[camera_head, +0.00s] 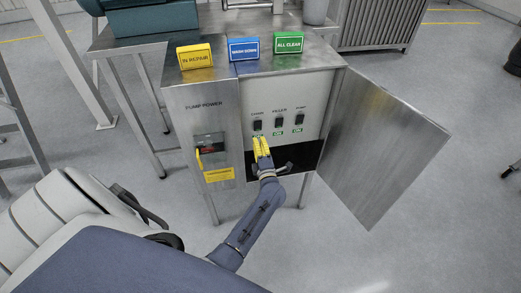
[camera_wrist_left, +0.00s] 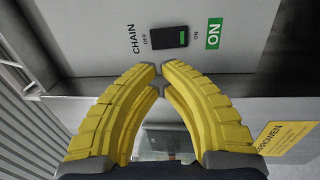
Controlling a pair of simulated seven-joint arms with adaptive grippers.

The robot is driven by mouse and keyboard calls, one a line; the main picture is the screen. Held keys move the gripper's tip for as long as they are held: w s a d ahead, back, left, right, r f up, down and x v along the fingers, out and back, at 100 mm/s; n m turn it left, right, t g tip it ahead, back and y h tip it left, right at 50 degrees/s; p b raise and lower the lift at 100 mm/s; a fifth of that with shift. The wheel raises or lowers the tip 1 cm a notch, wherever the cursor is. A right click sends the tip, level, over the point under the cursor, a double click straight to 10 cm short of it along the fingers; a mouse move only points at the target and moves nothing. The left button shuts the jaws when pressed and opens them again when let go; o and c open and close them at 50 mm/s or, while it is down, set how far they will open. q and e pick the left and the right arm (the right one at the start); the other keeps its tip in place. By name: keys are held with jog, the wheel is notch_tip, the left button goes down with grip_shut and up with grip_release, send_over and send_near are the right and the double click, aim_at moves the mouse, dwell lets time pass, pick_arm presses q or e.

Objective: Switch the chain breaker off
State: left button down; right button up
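The chain breaker (camera_head: 257,125) is the leftmost of three small black switches inside the open cabinet. In the left wrist view the chain breaker (camera_wrist_left: 170,38) lies between the OFF and ON marks, with a green bar at its ON end and a green ON label beside it. My left gripper (camera_head: 261,139) has its yellow fingers just below the chain breaker in the head view. In the wrist view my left gripper (camera_wrist_left: 160,78) has its fingertips together with nothing between them, apparently apart from the switch. My right gripper is not in view.
The filler breaker (camera_head: 279,123) and pump breaker (camera_head: 299,120) sit close to the right, with green ON labels below. The cabinet door (camera_head: 385,145) stands open at right. A pump power switch (camera_head: 210,149) is at left. Yellow, blue and green signs stand on top.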

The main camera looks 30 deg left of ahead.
aim_at(253, 121)
pick_arm(q)
jog(key=x, duration=0.7)
jog(key=shift+w+a, duration=0.25)
jog(key=shift+w, duration=0.1)
jog(key=shift+w+a+r, duration=0.25)
jog(key=shift+w+a, duration=0.1)
jog(key=shift+a, duration=0.1)
jog(key=shift+w+a+r, duration=0.1)
jog(key=shift+r, duration=0.1)
jog(key=r+v, duration=0.3)
jog(key=v, duration=1.1)
